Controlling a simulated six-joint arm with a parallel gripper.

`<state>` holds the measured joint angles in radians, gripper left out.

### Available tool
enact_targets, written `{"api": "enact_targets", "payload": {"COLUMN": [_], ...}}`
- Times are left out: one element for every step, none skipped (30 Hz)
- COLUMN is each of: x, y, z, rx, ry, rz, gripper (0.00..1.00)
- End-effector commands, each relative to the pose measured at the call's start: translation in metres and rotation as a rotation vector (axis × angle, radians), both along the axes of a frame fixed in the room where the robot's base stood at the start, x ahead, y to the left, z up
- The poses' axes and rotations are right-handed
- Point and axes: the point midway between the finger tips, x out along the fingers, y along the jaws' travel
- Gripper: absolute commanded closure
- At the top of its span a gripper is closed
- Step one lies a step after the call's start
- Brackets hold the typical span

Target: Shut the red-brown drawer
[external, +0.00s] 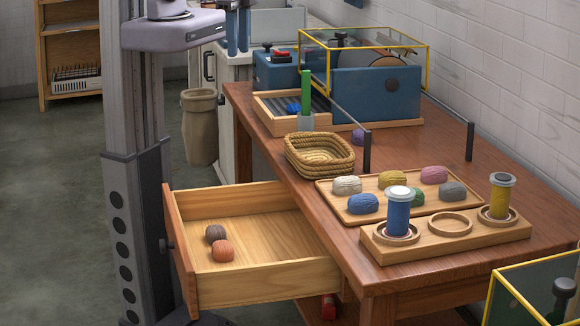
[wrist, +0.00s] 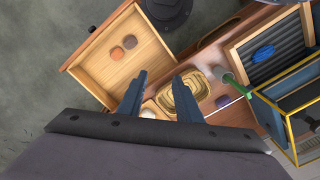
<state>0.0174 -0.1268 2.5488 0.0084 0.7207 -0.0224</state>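The red-brown drawer (external: 265,201) stands pulled out to the left of the wooden table in the external view. Its front panel (external: 180,240) carries a dark knob (external: 166,245). Inside lie a brown skein (external: 215,233) and an orange skein (external: 223,251). The open drawer also shows at the upper left of the wrist view (wrist: 98,77). My gripper (external: 238,50) hangs high at the top of the external view, apart from the drawer. In the wrist view its two blue fingers (wrist: 163,76) are spread, with nothing held between them.
A woven basket (external: 320,157), a tray of several skeins (external: 405,202) and a wooden holder with blue and yellow spools (external: 450,236) stand on the table (external: 280,178). A yellow-framed case (external: 375,90) stands at the back. Floor left of the drawer looks clear beyond my column.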

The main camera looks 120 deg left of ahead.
Motion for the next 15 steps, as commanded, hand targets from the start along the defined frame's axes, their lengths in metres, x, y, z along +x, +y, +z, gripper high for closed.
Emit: {"api": "enact_targets", "payload": {"x": [0.003,0.005,0.009,0.012,0.016,0.022,0.026,0.031,0.037,0.042,0.047,0.053,0.057,0.061,0.064], "y": [-0.004,-0.006,-0.011,-0.015,-0.019,-0.027,-0.033,-0.041,-0.051,-0.061,-0.071,-0.084,-0.095,-0.107,-0.122], "z": [-0.009,-0.013,-0.02,-0.026,-0.032,-0.042,-0.049,-0.057,-0.069,-0.077,-0.086,-0.098,-0.107,-0.115,-0.127], "rx": [0.008,0.013,0.023,0.033,0.042,0.059,0.072,0.087,0.109,0.125,0.142,0.166,0.183,0.2,0.222], "ry": [0.004,0.006,0.008,0.01,0.01,0.011,0.012,0.01,0.007,0.002,-0.004,-0.014,-0.025,-0.036,-0.053], "rz": [-0.017,-0.026,-0.042,-0.056,-0.07,-0.094,-0.112,-0.132,-0.159,-0.181,-0.202,-0.229,-0.251,-0.271,-0.297], "gripper": [0.81,0.88,0.98,1.0,1.0,1.0,1.0,1.0,1.0,1.0,1.0,1.0,1.0,1.0,1.0]}}
